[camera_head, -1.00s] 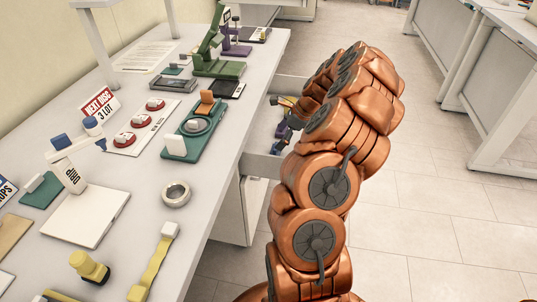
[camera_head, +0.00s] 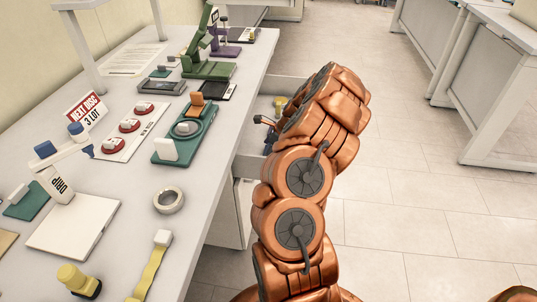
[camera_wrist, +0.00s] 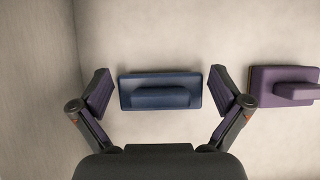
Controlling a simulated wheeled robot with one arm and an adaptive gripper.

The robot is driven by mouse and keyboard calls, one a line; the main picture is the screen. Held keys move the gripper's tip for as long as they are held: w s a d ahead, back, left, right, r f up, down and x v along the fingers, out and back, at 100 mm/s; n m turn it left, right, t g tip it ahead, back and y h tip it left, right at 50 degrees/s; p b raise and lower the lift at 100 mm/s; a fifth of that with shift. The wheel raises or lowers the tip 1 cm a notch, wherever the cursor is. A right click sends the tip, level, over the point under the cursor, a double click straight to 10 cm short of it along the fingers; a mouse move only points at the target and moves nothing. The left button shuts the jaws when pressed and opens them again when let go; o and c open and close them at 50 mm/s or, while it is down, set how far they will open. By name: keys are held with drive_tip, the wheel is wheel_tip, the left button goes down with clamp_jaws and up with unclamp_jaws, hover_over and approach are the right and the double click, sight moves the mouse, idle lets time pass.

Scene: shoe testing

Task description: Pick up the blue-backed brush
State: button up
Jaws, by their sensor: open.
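The blue-backed brush (camera_wrist: 160,92) lies on a pale surface in the wrist view, a dark blue rectangle with a raised blue grip along it. My gripper (camera_wrist: 160,91) is open, with one purple-padded finger beyond each short end of the brush. Gaps show between the fingers and the brush, and nothing is held. In the head view my arm reaches over the open drawer (camera_head: 290,85); the gripper is mostly hidden behind the arm and the brush is not clear there.
A purple-backed brush (camera_wrist: 285,90) lies right of my gripper in the wrist view, close to the right finger. A drawer wall (camera_wrist: 40,90) rises at the left. The white bench (camera_head: 205,150) beside the drawer holds a teal fixture (camera_head: 185,133), a tape roll (camera_head: 168,199) and other items.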

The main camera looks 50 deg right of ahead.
drive_tip(key=c, duration=0.9)
drive_tip(key=shift+r, duration=0.6)
drive_tip(key=s, duration=0.1)
drive_tip(key=s+d, duration=0.2)
drive_tip(key=shift+s+d+r, duration=0.15)
drive_tip(key=shift+s+r, duration=0.05)
drive_tip(key=shift+r, duration=0.05)
wheel_tip(320, 180, up, 13)
drive_tip(key=shift+w+r, duration=0.1)
drive_tip(key=o, duration=0.5)
drive_tip(key=c, duration=0.4)
drive_tip(key=shift+o, duration=0.2)
